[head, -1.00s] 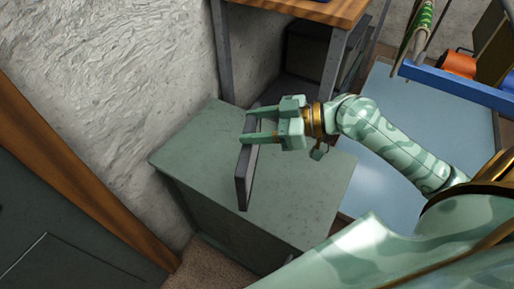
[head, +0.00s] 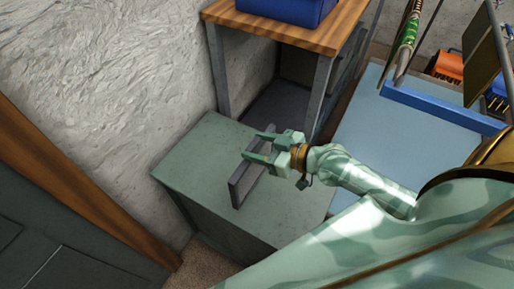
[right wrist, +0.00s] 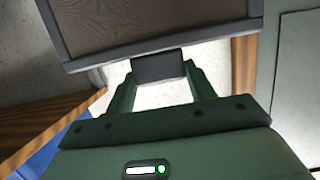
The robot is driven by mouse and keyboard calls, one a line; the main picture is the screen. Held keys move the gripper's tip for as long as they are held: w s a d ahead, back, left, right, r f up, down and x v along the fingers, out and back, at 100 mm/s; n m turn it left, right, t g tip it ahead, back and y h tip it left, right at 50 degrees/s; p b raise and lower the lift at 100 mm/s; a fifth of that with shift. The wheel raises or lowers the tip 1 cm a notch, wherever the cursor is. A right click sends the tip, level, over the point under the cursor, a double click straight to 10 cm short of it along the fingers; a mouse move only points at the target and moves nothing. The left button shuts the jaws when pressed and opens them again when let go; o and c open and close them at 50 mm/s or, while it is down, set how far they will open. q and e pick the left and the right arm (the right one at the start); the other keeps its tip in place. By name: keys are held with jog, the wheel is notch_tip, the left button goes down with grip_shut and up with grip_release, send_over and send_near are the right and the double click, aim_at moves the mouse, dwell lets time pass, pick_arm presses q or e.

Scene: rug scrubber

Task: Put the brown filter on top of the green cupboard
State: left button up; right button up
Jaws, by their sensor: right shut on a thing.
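The brown filter (head: 246,184) is a thin panel with a grey frame, seen nearly edge-on in the head view. In the right wrist view the filter (right wrist: 150,22) shows its brown mesh face and grey rim. My right gripper (head: 252,146) is shut on its frame; the jaws (right wrist: 160,68) also show in the right wrist view. The filter is tilted up on edge over the top of the green cupboard (head: 205,160). I cannot tell whether its lower edge touches the top. My left gripper is not in view.
A wooden-topped table (head: 285,30) with a blue box (head: 290,8) stands behind the cupboard. A rough white wall (head: 110,90) is at left, with a dark door (head: 60,245) in front of it. A pale blue surface (head: 400,135) lies to the right. The cupboard top is otherwise clear.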

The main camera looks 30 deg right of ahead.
jog(key=w+d+f+b, duration=0.4)
jog(key=w+f+b, duration=0.3)
jog(key=f, duration=0.3)
jog(key=shift+w+d+f, duration=0.2)
jog(key=shift+w+f, duration=0.1)
jog(key=shift+f, duration=0.05)
jog(key=shift+f, duration=0.15)
jog(key=o, duration=1.4)
